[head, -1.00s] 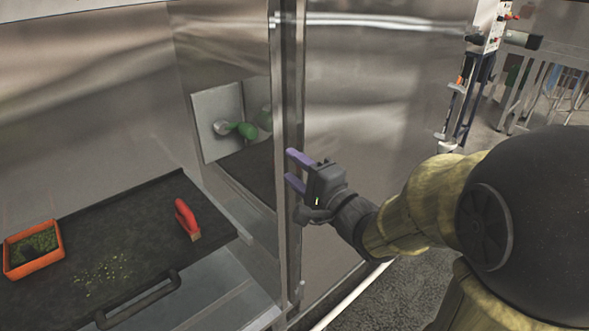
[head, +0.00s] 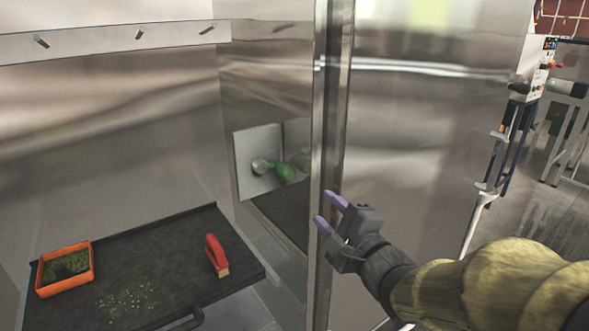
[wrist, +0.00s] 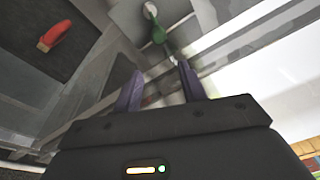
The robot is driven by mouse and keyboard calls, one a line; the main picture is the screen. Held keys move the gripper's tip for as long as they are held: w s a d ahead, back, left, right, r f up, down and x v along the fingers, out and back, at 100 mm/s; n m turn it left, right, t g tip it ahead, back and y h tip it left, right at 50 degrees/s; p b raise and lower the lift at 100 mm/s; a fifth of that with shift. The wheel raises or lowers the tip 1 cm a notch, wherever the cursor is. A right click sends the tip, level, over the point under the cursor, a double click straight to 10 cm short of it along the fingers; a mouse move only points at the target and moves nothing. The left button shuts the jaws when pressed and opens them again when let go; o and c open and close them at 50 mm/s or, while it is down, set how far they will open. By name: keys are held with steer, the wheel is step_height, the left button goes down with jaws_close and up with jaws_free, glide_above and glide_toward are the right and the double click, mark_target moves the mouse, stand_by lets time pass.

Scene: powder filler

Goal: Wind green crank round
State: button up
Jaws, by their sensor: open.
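The green crank (head: 279,171) sticks out from a pale square plate (head: 247,160) on the inner side wall of the steel cabinet. In the wrist view the green crank (wrist: 157,31) shows at the top, ahead of my fingers and apart from them. My gripper (head: 329,211) has purple fingers, is open and empty, and is beside the upright steel edge of the cabinet, to the right of and below the crank in the head view.
The steel post (head: 331,120) stands between my gripper and the crank in the head view. A dark tray (head: 172,245) holds a red-handled brush (head: 214,253), an orange box (head: 67,284) of green material and scattered crumbs. A control box (head: 535,70) stands at right.

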steer(key=shift+w+a+p, duration=1)
steer(key=shift+p, duration=0.6)
steer(key=p, duration=1.1)
glide_toward(290, 176)
steer(key=shift+w+a+r, duration=0.25)
steer(key=shift+w+a, duration=0.05)
steer(key=shift+w, duration=0.4)
steer(key=p+x, duration=0.1)
steer(key=x, duration=0.2)
steer(key=p+x, duration=0.1)
steer(key=x, duration=0.2)
steer(key=p+x, duration=0.1)
steer(key=x, duration=0.2)
steer(key=shift+f, duration=0.25)
steer(key=shift+s, duration=0.1)
steer(key=c, duration=0.7)
